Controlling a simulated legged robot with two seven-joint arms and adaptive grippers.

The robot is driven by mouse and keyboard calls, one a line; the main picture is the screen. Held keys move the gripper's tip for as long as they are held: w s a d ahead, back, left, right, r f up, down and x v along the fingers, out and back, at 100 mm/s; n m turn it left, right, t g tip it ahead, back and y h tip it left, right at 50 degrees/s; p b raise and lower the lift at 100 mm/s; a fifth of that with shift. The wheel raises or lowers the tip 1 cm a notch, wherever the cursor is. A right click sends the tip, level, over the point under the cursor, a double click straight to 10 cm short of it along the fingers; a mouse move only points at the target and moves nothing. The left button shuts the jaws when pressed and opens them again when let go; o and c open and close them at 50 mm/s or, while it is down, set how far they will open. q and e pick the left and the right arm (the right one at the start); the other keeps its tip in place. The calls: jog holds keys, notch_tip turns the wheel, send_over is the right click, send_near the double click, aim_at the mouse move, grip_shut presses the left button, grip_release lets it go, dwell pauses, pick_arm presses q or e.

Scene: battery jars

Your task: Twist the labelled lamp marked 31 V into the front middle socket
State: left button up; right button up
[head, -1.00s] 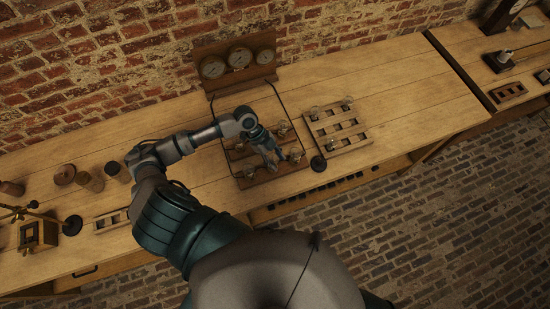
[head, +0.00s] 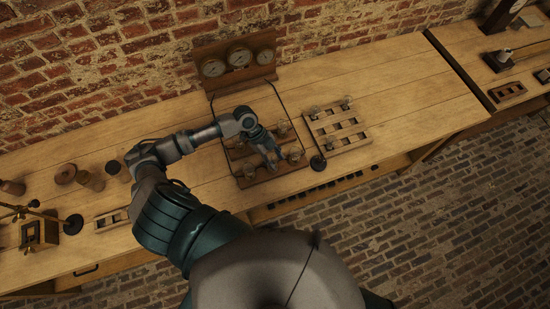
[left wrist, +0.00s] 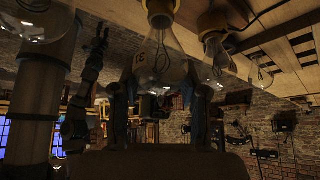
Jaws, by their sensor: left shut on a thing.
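My left gripper (head: 273,162) is over the front middle of the wooden socket board (head: 246,182). In the left wrist view its two fingers (left wrist: 160,88) are shut around the glass of a clear lamp (left wrist: 160,48) with a dark label that seems to read 31. The lamp's brass cap points to the top of that view, where it is cut off, so how deep it sits in the socket cannot be told. Another lamp (left wrist: 217,50) stands beside it, with a further one (left wrist: 262,76) beyond. In the head view the gripper hides the held lamp and its socket. My right gripper is not in view.
A panel of three gauges (head: 238,57) stands behind.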

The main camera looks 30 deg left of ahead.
pick_arm(q)
jog(key=shift+f, duration=0.45)
jog(key=shift+f+b, duration=0.35)
jog(key=shift+f, duration=0.15)
dwell(0.6)
jog(key=shift+f+m+g+b, duration=0.15)
jog(key=shift+m+g+b, duration=0.4)
jog(key=shift+m, duration=0.45)
jog(key=shift+s+m+g+y+b, duration=0.15)
jog(key=shift+m+g+y+b, duration=0.25)
jog(key=shift+m, duration=0.6)
jog(key=shift+s+m+g+y+b, duration=0.15)
jog(key=shift+m+g+b, duration=0.1)
jog(key=shift+m+g, duration=0.25)
jog(key=shift+s+m+g+y+b, duration=0.15)
jog(key=shift+m+g+b, duration=0.1)
jog(key=shift+m, duration=0.45)
jog(key=shift+a, duration=0.1)
